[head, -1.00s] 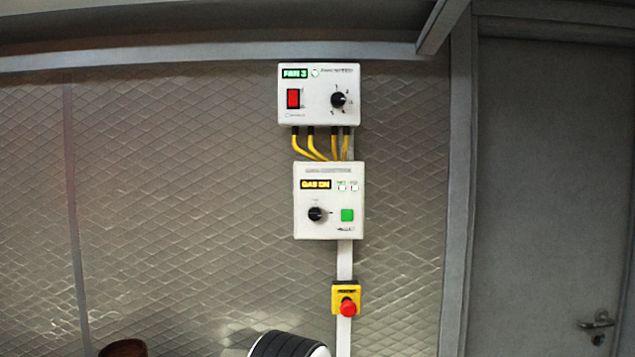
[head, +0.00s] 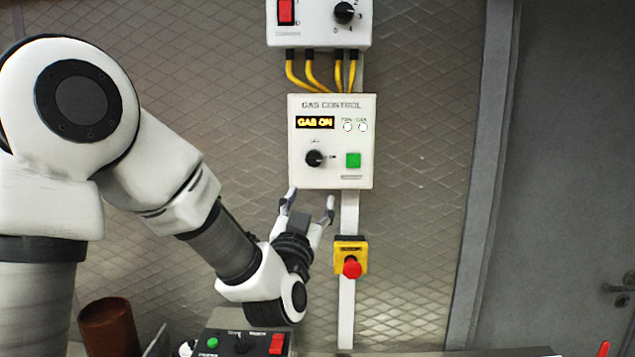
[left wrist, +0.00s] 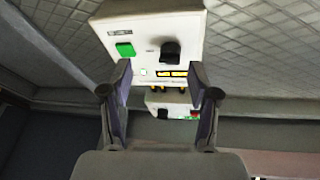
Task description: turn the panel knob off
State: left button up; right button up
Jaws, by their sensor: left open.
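The gas control panel (head: 331,177) is a white box on the wall, with a lit "GAS ON" display. Its black knob (head: 314,158) is at the lower left, beside a green button (head: 353,160). In the left wrist view the panel (left wrist: 143,29) looks upside down, with the knob (left wrist: 170,50) ahead of and between the fingertips. My left gripper (head: 309,200) is open and empty, just below the panel's lower edge in the head view; its open fingers also show in the left wrist view (left wrist: 160,82). My right gripper is not in view.
A fan box (head: 318,36) with a red switch and black knob is above, joined by yellow cables (head: 312,70). A yellow box with a red emergency button (head: 352,268) is below. Another control box (head: 241,342) and a brown cylinder (head: 109,326) are at the lower left.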

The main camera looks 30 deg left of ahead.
aim_at(313, 162)
pick_arm(q)
jog(key=shift+n+t+y, duration=0.3)
jog(key=shift+y, duration=0.2)
jog(key=w+r+p, duration=0.1)
jog(key=r, duration=0.1)
jog(key=w+a+r+p, duration=0.1)
jog(key=r, duration=0.1)
jog(key=w+a+r+p, duration=0.1)
jog(key=r+p, duration=0.1)
jog(key=shift+w+a, duration=0.2)
jog(key=shift+w, duration=0.2)
jog(key=shift+w+a+f+p, duration=0.15)
jog(key=shift+w+a, duration=0.15)
jog(key=shift+w, duration=0.25)
jog(key=shift+w+a+r+p, duration=0.15)
jog(key=shift+w+a, duration=0.1)
jog(key=shift+w, duration=0.3)
jog(key=shift+w+a+f, duration=0.2)
jog(key=shift+w+f, duration=0.05)
jog(key=shift+w, duration=0.05)
jog(key=shift+s+d, duration=0.15)
jog(key=shift+c, duration=0.8)
jog(key=shift+s+d+r, duration=0.15)
jog(key=c, duration=1)
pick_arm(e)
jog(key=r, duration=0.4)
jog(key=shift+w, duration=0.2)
